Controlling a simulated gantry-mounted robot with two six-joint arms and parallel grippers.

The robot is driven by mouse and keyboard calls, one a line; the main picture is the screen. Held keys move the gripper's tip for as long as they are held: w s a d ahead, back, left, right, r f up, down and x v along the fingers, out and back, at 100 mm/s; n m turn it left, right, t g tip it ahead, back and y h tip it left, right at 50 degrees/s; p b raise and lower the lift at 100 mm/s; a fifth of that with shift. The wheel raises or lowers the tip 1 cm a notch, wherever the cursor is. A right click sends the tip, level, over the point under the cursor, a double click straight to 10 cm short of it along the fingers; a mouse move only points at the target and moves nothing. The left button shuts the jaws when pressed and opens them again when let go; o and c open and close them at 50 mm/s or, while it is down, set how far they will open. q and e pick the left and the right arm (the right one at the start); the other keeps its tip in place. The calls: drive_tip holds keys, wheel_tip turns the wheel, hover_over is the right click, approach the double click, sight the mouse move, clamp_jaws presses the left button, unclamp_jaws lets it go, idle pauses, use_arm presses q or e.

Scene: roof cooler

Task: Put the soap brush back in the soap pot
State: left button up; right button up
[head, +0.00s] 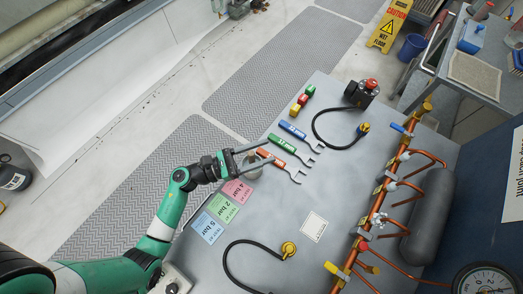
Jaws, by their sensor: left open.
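My left gripper (270,150) is open over the left part of the grey bench (275,226), with its two fingers spread and pointing right. A small pale round thing (253,173), possibly the soap pot, sits just below the fingers and is partly hidden by them. I cannot make out the soap brush; it may be hidden by the gripper. I see nothing clearly held between the fingers. My right gripper is not in view.
Blue (293,130), green (283,144) and orange (271,157) wrenches lie right of the gripper. Coloured pressure cards (222,207) lie nearer. Black hoses (325,138) and copper pipes (378,200) lie to the right. The bench's middle is mostly clear.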

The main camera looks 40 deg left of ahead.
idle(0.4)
use_arm(q)
drive_tip(key=v, duration=1.1)
drive_tip(key=shift+s, duration=0.3)
drive_tip(key=shift+a, duration=0.1)
